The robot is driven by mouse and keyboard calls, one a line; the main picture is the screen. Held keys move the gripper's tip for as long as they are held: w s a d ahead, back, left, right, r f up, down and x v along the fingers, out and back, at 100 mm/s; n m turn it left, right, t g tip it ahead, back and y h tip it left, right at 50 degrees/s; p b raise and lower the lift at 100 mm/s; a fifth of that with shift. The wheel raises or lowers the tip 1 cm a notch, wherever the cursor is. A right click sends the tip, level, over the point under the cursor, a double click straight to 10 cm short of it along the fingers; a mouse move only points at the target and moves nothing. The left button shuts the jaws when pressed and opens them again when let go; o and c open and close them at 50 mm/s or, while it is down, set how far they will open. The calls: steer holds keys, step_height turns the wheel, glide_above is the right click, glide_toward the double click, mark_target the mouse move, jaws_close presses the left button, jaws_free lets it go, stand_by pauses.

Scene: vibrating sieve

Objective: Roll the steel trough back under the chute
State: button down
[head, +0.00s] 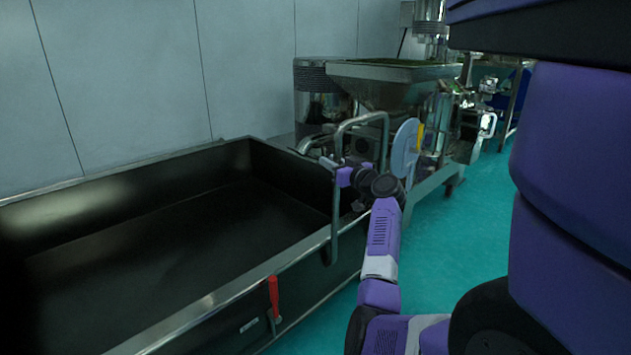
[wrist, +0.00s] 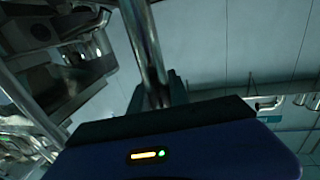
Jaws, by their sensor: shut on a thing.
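The steel trough (head: 278,266) is a long, deep, dark-walled open box at the left in the head view. A bent tube handle (head: 333,217) rises at its right end. My gripper (head: 342,176) is at the handle's upright; in the wrist view the gripper (wrist: 163,98) is shut on the steel tube (wrist: 143,45). The chute (head: 307,144) is a small metal spout on the machine just behind the trough's far right corner. The fingertips are small and partly hidden in the head view.
The sieve machine with its hopper (head: 390,85) stands behind the trough's right end. A red lever (head: 273,297) is on the trough's near side. A grey wall (head: 120,80) runs behind the trough. Green floor (head: 451,231) is clear to the right of my arm.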

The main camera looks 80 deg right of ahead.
steer(key=shift+s+d+f+b, duration=0.1)
steer(key=shift+s+d+b, duration=0.55)
steer(key=shift+s+d, duration=0.65)
steer(key=c, duration=1.3)
jaws_free()
steer(key=shift+o, duration=0.3)
steer(key=shift+w, duration=0.1)
steer(key=shift+a, duration=0.15)
steer(key=p+v, duration=0.2)
steer(key=v, duration=0.5)
steer(key=shift+s+a, duration=0.2)
steer(key=shift+s, duration=0.1)
